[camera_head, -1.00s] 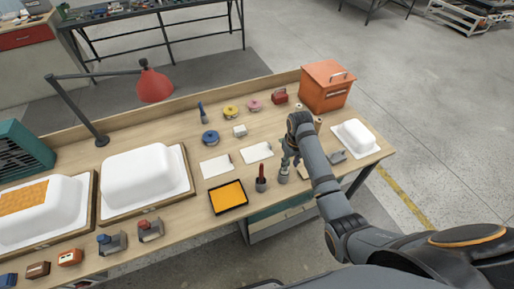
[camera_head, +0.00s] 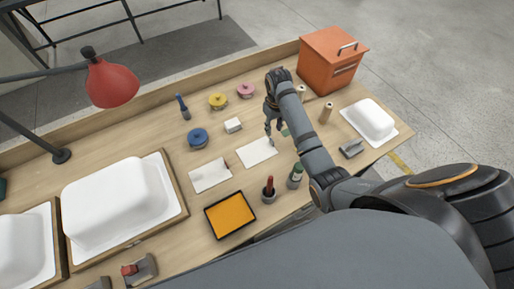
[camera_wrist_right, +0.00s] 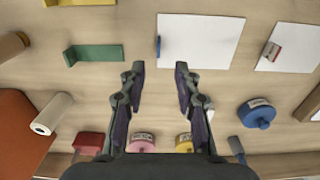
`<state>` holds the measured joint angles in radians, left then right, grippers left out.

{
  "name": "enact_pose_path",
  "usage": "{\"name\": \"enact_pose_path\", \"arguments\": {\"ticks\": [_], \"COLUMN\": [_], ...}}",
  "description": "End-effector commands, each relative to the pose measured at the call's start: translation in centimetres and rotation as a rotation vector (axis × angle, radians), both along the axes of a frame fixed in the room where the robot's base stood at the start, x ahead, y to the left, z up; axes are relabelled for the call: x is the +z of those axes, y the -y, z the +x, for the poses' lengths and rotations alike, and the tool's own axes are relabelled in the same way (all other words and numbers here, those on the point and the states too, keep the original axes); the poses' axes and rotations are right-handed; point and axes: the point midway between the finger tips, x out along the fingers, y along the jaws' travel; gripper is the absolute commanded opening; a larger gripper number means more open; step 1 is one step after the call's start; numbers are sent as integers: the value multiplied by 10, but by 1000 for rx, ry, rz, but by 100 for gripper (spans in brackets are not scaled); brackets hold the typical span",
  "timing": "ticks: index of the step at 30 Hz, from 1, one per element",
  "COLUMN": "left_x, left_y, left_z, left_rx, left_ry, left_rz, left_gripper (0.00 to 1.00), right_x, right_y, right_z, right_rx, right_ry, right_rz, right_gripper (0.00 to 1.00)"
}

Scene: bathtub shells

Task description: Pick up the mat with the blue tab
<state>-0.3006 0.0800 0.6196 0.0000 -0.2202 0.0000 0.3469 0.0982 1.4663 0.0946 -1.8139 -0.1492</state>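The white mat with the blue tab (camera_head: 255,153) lies flat on the workbench. In the right wrist view this mat (camera_wrist_right: 205,42) is just beyond my fingertips, with its small blue tab (camera_wrist_right: 158,45) on its left edge. A second white mat (camera_head: 208,176) lies beside it; in the right wrist view this mat (camera_wrist_right: 292,42) carries a red tab (camera_wrist_right: 272,51). My right gripper (camera_head: 273,130) is over the bench by the blue-tab mat's far right edge. Its fingers (camera_wrist_right: 160,80) are apart with nothing between them. My left gripper is not in view.
A blue round container (camera_head: 198,137) and a white block (camera_head: 233,125) lie behind. An orange box (camera_head: 330,62) stands at the back right.

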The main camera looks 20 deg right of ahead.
Motion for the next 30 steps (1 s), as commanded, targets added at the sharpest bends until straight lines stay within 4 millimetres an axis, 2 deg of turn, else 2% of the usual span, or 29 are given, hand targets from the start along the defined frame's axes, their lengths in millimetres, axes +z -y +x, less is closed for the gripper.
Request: {"name": "enact_pose_path", "arguments": {"ticks": [3, 6, 13, 17, 21, 28, 30], "left_x": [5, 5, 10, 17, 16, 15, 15], "left_y": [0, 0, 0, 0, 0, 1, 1], "left_z": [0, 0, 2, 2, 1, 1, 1], "left_rx": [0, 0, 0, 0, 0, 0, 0], "left_ry": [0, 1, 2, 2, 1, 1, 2], "left_rz": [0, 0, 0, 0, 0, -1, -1], "left_gripper": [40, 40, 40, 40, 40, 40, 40], "right_x": [-20, -31, -42, -63, -83, -87, -87], "right_y": [0, 0, 0, 1, 1, 1, 1], "right_z": [-1, 0, 1, 4, 4, 4, 4], "right_rx": [0, 0, 1, 1, 1, 1, 1], "right_ry": [-4, -1, -3, -4, -2, 1, 1], "right_rz": [0, 1, 2, 1, 1, 1, 0], "right_gripper": [32, 32, 32, 32, 32, 32, 25]}}
